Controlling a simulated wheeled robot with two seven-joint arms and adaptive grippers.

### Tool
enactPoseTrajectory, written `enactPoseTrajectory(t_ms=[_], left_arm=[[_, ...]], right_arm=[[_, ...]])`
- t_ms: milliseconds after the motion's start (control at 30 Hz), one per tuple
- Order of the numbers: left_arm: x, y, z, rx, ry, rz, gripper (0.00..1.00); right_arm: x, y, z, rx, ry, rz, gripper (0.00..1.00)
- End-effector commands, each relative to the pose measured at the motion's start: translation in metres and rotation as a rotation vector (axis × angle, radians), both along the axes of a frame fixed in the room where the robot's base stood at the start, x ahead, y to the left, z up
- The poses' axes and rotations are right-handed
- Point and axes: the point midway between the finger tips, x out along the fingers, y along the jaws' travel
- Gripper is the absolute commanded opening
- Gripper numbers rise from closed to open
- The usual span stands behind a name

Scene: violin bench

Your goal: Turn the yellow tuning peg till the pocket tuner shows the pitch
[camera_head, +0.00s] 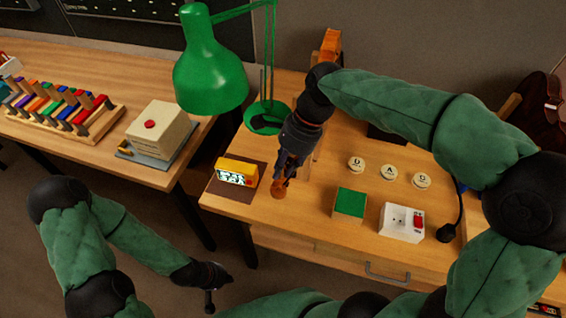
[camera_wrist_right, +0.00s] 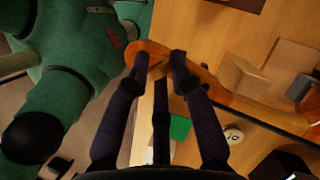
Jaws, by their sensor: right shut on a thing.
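My right gripper (camera_head: 283,180) points down at the orange-brown violin head (camera_head: 278,194) near the front left of the bench. In the right wrist view the two dark fingertips (camera_wrist_right: 160,60) stand at the orange wooden head (camera_wrist_right: 148,48), with a small gap between them. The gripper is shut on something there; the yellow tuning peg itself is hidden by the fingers. The yellow pocket tuner (camera_head: 238,168) stands left of the gripper, with a lit display whose reading is too small to tell. My left gripper (camera_head: 210,290) hangs low, away from the bench; its opening is unclear.
A green lamp (camera_head: 210,75) stands behind the tuner. Round lettered discs (camera_head: 388,172), a green-topped block (camera_head: 350,202) and a white box with a red switch (camera_head: 402,222) lie to the right.

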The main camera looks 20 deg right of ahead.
Motion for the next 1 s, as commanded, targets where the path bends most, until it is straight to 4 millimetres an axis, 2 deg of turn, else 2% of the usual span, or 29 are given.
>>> enactPoseTrajectory(t_ms=[67, 100, 167, 200, 500, 633, 767, 1000], left_arm=[[0.000, 0.000, -0.001, 0.000, 0.000, 0.000, 0.00], [0.000, 0.000, -0.001, 0.000, 0.000, 0.000, 0.00], [0.000, 0.000, -0.001, 0.000, 0.000, 0.000, 0.00], [0.000, 0.000, -0.001, 0.000, 0.000, 0.000, 0.00], [0.000, 0.000, -0.001, 0.000, 0.000, 0.000, 0.00], [0.000, 0.000, -0.001, 0.000, 0.000, 0.000, 0.00], [0.000, 0.000, -0.001, 0.000, 0.000, 0.000, 0.00], [0.000, 0.000, -0.001, 0.000, 0.000, 0.000, 0.00]], right_arm=[[-0.001, 0.001, 0.000, 0.002, 0.001, 0.000, 0.00], [-0.001, 0.001, 0.000, 0.002, 0.002, 0.002, 0.26], [-0.001, 0.001, 0.000, 0.002, 0.002, 0.002, 0.43], [0.000, 0.001, 0.000, 0.002, 0.002, 0.002, 0.47], [0.000, 0.000, 0.000, 0.001, 0.000, 0.002, 0.47], [0.001, -0.002, 0.007, 0.001, -0.001, 0.002, 0.47], [0.002, -0.010, 0.024, 0.002, -0.004, 0.000, 0.47], [0.005, -0.028, 0.068, 0.001, -0.003, 0.001, 0.47]])
